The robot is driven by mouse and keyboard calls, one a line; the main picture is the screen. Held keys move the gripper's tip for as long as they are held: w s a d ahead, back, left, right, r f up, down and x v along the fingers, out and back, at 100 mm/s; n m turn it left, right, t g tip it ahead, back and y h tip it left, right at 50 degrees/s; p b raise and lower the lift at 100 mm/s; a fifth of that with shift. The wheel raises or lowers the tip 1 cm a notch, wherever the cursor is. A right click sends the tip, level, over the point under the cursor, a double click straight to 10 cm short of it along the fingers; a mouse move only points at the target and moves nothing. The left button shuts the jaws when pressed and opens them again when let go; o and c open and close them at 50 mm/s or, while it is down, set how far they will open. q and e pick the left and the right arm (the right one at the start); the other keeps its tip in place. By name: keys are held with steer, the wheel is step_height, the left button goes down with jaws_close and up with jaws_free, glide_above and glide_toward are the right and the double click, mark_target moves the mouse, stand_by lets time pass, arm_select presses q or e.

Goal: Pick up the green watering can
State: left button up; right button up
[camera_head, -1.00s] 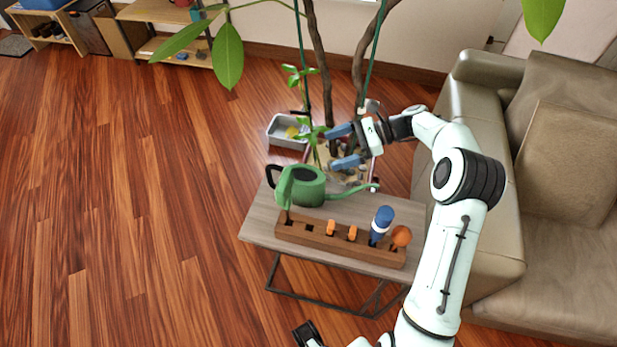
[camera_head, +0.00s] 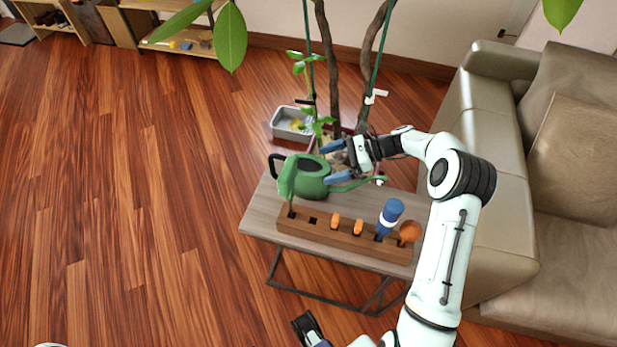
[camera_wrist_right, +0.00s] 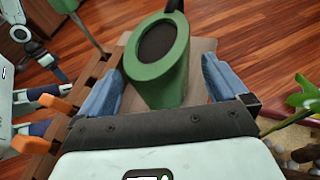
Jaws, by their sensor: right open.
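The green watering can (camera_head: 312,184) stands upright on the small grey-brown table (camera_head: 262,205), with its dark handle to the left and its spout to the right. My right gripper (camera_head: 336,163) is open at the can's right side. In the right wrist view, the can (camera_wrist_right: 165,75) lies between the two blue fingers of the right gripper (camera_wrist_right: 161,88), with gaps visible on both sides. Its dark opening faces up. My left gripper (camera_head: 308,328) shows only in part at the bottom edge in the head view, and its jaw opening is unclear.
A potted plant with tall stems (camera_head: 333,80) stands behind the can. A sofa (camera_head: 490,200) is at right. Open floor lies left.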

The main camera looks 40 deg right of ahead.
mark_target(317, 167)
steer(key=x, duration=0.4)
steer(key=shift+w+a+f, duration=0.1)
steer(key=shift+a, duration=0.05)
steer(key=c, duration=1.1)
step_height(317, 167, up, 10)
steer(key=shift+r+p, duration=0.15)
steer(key=shift+p, duration=0.55)
steer(key=shift+c, duration=0.2)
